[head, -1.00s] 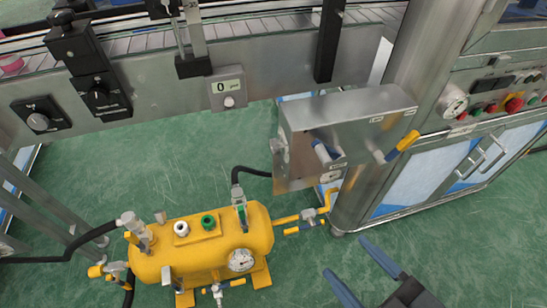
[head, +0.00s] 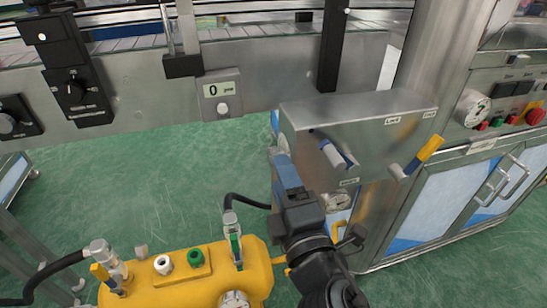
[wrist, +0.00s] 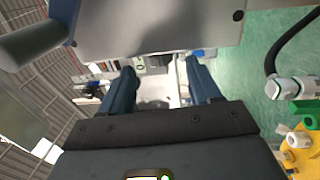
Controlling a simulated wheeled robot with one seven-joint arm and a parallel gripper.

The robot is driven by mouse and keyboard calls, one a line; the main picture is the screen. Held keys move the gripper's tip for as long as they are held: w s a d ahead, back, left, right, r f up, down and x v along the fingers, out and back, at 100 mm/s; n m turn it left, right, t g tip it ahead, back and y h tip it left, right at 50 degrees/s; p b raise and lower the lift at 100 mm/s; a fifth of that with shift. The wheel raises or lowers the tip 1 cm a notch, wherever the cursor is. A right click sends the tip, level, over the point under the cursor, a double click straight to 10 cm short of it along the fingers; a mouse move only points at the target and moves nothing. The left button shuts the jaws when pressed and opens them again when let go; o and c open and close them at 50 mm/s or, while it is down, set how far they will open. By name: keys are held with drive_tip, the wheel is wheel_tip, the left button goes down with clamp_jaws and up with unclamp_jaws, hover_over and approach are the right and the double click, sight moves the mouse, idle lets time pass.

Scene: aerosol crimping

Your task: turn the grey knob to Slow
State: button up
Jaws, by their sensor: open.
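The grey knob (head: 6,123) sits on a black plate at the left edge of the head view, on the conveyor's steel side rail. The picture edge cuts it off, and its label cannot be read. It cannot be made out in the wrist view. My gripper (head: 284,160) is far to the right of the knob, at the left side of the steel box, with its blue fingers pointing up in the picture. In the wrist view its two fingers (wrist: 160,72) are apart with nothing between them.
A black knob (head: 75,92) on another black plate is right of the grey one. A display reading 0 (head: 221,95) is on the rail. The steel box (head: 375,125) with levers is close to my gripper. A yellow tank (head: 190,285) stands below. Green floor (head: 150,180) lies open at left.

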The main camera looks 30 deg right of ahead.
sight(273, 154)
drive_tip(key=p+x, duration=0.1)
drive_tip(key=x, duration=0.5)
drive_tip(key=shift+w+d, duration=0.1)
drive_tip(key=shift+w, duration=0.1)
drive_tip(key=shift+c, duration=0.3)
drive_tip(key=c, duration=1)
drive_tip(key=shift+o, duration=0.2)
drive_tip(key=shift+r+p, duration=0.2)
drive_tip(key=shift+p, duration=0.5)
drive_tip(key=shift+r+g+p, duration=0.15)
drive_tip(key=shift+g+p, duration=0.15)
drive_tip(key=shift+p, duration=1.35)
drive_tip(key=shift+g+p, duration=0.4)
drive_tip(key=shift+p, duration=0.4)
drive_tip(key=shift+f, duration=0.3)
